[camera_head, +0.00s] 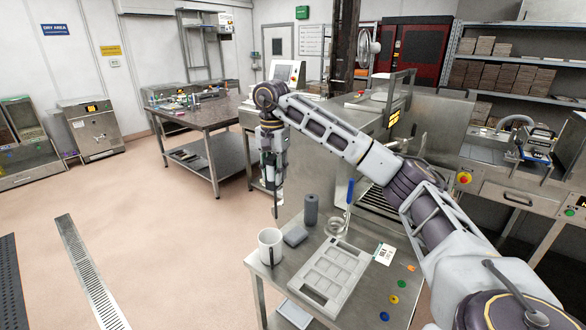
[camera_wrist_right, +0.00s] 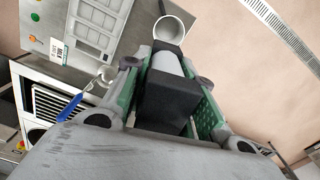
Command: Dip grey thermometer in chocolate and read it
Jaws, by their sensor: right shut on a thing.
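My right gripper (camera_head: 272,172) is above the near table's far left edge, pointing down. It is shut on the grey thermometer, whose dark body (camera_wrist_right: 165,104) fills the space between the green-sided fingers in the wrist view. A thin dark probe (camera_head: 276,205) hangs below the gripper in the head view. Its tip is above and beyond the white mug (camera_head: 270,245), which stands at the table's left edge. The mug also shows beyond the thermometer in the wrist view (camera_wrist_right: 184,22). I cannot see chocolate inside it. My left gripper is out of view.
Machines stand behind. Open floor (camera_head: 170,250) lies left.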

